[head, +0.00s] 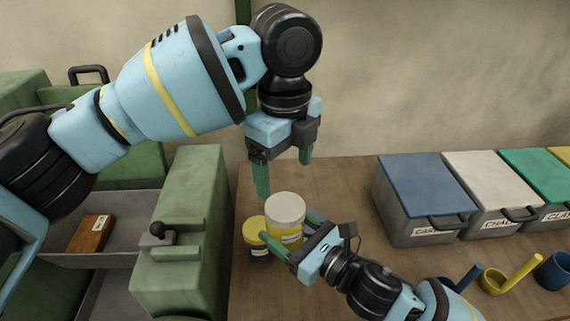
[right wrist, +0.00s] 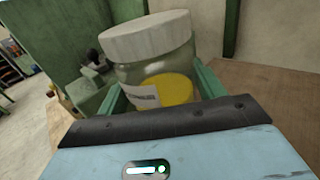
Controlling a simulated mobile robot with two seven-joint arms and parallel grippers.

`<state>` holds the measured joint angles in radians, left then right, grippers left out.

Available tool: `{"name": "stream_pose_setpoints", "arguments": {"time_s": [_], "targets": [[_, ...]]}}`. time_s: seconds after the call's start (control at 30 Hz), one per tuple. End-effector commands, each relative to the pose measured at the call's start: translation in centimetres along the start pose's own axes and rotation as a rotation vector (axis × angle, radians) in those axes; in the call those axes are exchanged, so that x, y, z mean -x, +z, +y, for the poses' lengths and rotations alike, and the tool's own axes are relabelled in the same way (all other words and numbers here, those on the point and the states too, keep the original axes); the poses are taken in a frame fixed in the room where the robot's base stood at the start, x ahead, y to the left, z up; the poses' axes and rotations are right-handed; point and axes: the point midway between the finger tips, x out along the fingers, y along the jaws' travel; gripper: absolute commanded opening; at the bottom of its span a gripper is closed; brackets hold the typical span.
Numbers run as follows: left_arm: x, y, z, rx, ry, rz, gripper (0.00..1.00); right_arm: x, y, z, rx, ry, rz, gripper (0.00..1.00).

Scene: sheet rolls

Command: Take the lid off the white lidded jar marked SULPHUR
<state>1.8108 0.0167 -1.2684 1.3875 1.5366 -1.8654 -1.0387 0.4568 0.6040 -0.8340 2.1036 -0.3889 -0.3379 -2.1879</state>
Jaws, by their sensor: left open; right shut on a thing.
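The jar (head: 289,238) stands on the wooden table, with a clear body, yellow contents and a pale label. Its white lid (head: 286,203) is on top. In the right wrist view, the lid (right wrist: 146,36) sits on the clear jar, and the label print is too small to read surely. My right gripper (head: 288,228) is shut on the jar's body, one green finger on each side. My left gripper (head: 284,173) is open and empty, pointing down just above the lid, apart from it.
A smaller yellow-lidded jar (head: 255,226) stands close to the left of the held jar. A green drawer cabinet (head: 190,220) is at the left. Grey bins with blue (head: 425,183), white and green lids stand at the right, with scoops in front. The table behind the jar is clear.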

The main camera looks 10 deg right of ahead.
Motion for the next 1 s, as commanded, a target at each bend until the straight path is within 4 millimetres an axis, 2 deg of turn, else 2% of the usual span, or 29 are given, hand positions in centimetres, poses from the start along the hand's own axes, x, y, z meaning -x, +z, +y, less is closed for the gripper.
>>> {"name": "stream_pose_setpoints", "arguments": {"time_s": [0.27, 0.37, 0.7, 1.0], "targets": [[-0.6, 0.0, 0.1, -0.008, 0.010, -0.005, 0.83, 0.0, 0.1, 0.0, 0.001, 0.001, -0.003, 0.04], [-1.5, 0.0, 0.1, -0.007, 0.010, -0.004, 0.83, 0.0, 0.1, 0.0, 0.001, 0.001, -0.003, 0.04], [-6.3, 0.0, 0.2, -0.005, 0.009, -0.004, 0.83, 0.0, 0.1, 0.0, 0.001, 0.001, -0.003, 0.04], [-8.1, 0.0, 0.1, -0.004, 0.007, -0.003, 0.83, 0.0, 0.1, 0.0, 0.001, 0.001, -0.003, 0.04]]}}
